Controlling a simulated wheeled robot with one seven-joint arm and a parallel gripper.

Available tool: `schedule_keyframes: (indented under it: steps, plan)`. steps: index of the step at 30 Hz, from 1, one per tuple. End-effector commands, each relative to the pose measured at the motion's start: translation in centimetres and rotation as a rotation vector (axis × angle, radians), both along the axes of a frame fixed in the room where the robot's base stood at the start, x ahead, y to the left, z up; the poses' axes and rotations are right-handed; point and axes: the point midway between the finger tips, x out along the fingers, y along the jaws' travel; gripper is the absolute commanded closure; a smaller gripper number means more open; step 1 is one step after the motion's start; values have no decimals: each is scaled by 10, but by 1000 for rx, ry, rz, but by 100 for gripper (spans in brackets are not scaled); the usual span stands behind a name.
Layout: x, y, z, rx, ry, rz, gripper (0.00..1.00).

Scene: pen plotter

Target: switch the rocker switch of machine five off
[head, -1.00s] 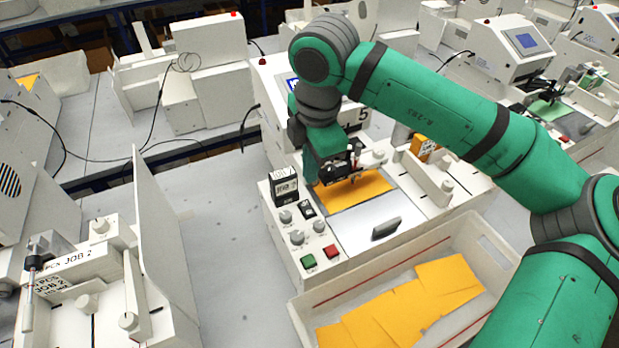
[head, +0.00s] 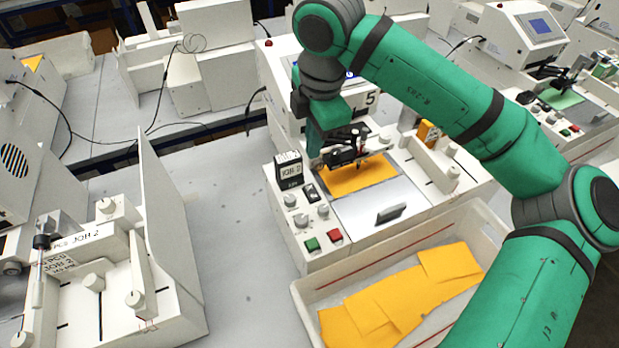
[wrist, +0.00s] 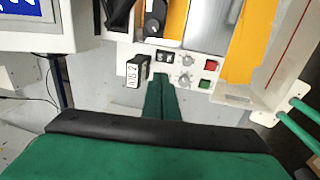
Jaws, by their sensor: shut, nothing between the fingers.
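Machine five (head: 283,95) is the white plotter with a "5" on its front, in the middle of the head view. Its rocker switch (head: 312,192) is a small black switch on the front-left panel, beside the black JOB 2 box. It also shows in the wrist view (wrist: 163,57); which side is pressed is too small to tell. My gripper (head: 315,155) hangs above and behind the panel, close to the JOB 2 box. In the wrist view my gripper's green fingers (wrist: 160,82) are together and empty, their tips appearing just below the switch. Contact is not visible.
The JOB 2 box (head: 289,170) stands left of the switch. Knobs (head: 301,220), a green button (head: 312,244) and a red button (head: 335,236) lie nearby. The pen carriage (head: 347,150) is beside my gripper. A tray (head: 300,300) of orange sheets stands in front.

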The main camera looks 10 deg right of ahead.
Motion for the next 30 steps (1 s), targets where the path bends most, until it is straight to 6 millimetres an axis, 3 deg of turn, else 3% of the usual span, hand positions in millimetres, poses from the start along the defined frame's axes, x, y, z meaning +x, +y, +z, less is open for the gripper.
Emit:
schedule_keyframes:
  steps: [8, 24, 30]
  plan:
    - [2, 1, -15, 2, 3, 0, 100]
    - [16, 4, -110, 3, 2, 1, 100]
    - [20, 5, -131, 2, 1, 0, 100]
